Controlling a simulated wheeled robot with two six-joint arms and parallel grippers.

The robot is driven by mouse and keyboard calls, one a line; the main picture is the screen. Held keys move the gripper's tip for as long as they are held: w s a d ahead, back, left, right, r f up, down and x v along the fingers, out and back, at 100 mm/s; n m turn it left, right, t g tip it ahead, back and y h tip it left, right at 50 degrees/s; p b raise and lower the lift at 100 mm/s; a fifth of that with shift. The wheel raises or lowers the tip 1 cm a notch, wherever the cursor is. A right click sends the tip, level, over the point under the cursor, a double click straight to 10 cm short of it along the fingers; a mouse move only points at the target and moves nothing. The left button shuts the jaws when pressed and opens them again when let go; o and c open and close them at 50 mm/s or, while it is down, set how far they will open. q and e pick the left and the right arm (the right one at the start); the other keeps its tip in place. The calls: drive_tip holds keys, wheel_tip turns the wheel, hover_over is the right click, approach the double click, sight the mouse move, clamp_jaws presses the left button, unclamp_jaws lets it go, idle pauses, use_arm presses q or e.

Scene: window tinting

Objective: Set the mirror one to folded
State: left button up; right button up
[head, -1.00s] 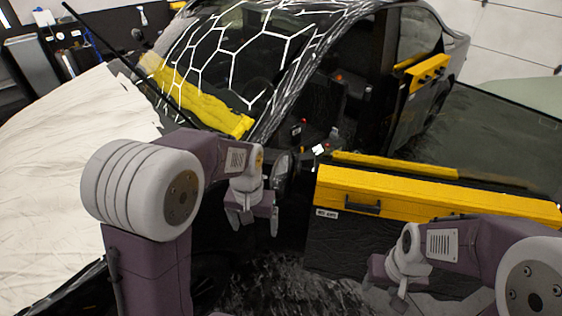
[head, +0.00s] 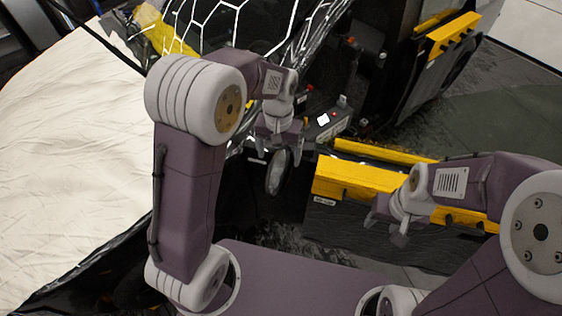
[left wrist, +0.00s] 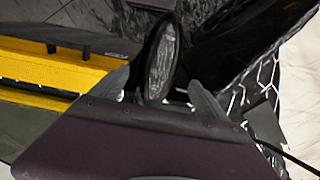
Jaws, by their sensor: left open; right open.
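The side mirror (head: 279,172) is a dark upright oval with a pale rim, beside the windshield's lower corner and the open yellow-topped door. My left gripper (head: 280,143) is open, just above and behind the mirror in the head view. In the left wrist view the mirror (left wrist: 160,62) stands in the gap between the open fingers of my left gripper (left wrist: 163,92), with no clear contact. The mirror's base is hidden behind the gripper body there. I cannot tell its fold angle. My right gripper (head: 386,228) is open and empty in front of the door.
The open door with its yellow top (head: 350,180) is close to the right of the mirror. A cream cover (head: 80,170) lies over the hood at left. The windshield (head: 235,25) carries a white hexagon pattern. Dark floor (head: 440,120) is clear beyond the door.

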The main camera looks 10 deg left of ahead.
sight(276, 170)
use_arm(q)
drive_tip(key=s+f, duration=0.2)
drive_tip(key=s, duration=0.1)
drive_tip(key=shift+s+f+p, duration=0.1)
drive_tip(key=shift+p, duration=0.3)
drive_tip(key=w+f, duration=0.1)
drive_tip(key=f, duration=0.3)
drive_tip(key=w+f+p, duration=0.1)
drive_tip(key=f, duration=0.1)
drive_tip(key=shift+w, duration=0.35)
drive_tip(key=shift+s+f, duration=0.1)
drive_tip(key=shift+s+r, duration=0.2)
drive_tip(key=shift+s, duration=0.45)
drive_tip(key=c, duration=0.4)
drive_tip(key=shift+w, duration=0.2)
drive_tip(key=c, duration=1.1)
clamp_jaws()
use_arm(e)
drive_tip(key=shift+s+r, duration=0.4)
drive_tip(key=shift+r, duration=0.2)
drive_tip(key=shift+s+r, duration=0.35)
drive_tip(key=shift+r, duration=0.25)
